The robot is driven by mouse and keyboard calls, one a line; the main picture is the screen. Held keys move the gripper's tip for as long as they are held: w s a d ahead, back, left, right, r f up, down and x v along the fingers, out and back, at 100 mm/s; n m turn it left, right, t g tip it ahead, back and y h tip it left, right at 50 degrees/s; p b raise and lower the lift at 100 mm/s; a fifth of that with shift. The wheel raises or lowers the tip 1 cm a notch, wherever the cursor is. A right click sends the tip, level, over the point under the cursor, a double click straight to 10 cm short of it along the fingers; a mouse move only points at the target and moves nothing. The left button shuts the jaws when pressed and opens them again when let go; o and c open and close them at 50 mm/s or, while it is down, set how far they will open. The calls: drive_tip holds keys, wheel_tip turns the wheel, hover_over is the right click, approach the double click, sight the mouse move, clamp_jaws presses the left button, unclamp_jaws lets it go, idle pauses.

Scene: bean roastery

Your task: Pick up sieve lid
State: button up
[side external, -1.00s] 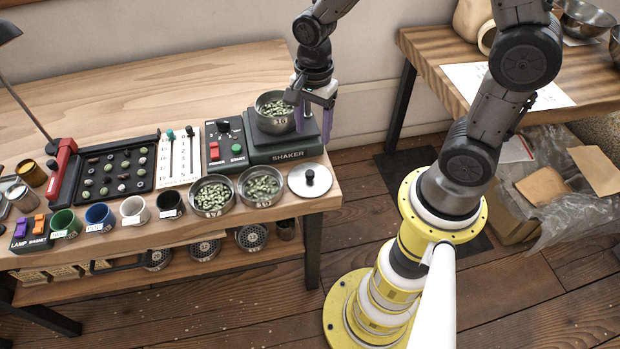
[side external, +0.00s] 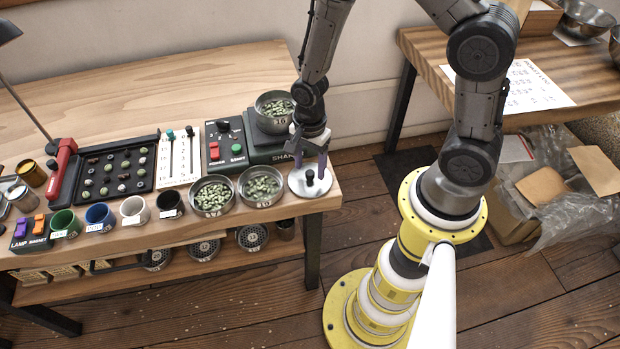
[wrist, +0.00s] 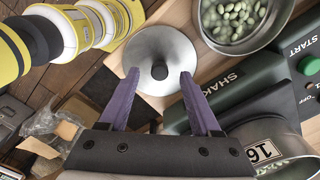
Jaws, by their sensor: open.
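The sieve lid (side external: 299,184) is a flat silver disc with a black knob (side external: 310,177), lying at the right front corner of the workbench. My gripper (side external: 308,168) is open, its two purple fingers pointing down over the lid. In the wrist view the lid (wrist: 150,48) lies ahead of the fingertips, and its knob shows roughly between the lines of the two fingers (wrist: 160,76). The fingers look empty. I cannot tell how high the tips are above the knob.
A bowl of green beans (side external: 260,186) stands just left of the lid, with another beside it. The shaker (side external: 270,147) with a sieve numbered 16 (side external: 273,125) on it is close behind. The bench edge is just right of the lid.

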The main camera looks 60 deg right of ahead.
drive_tip(key=shift+f, duration=0.8)
drive_tip(key=shift+c, duration=0.2)
clamp_jaws()
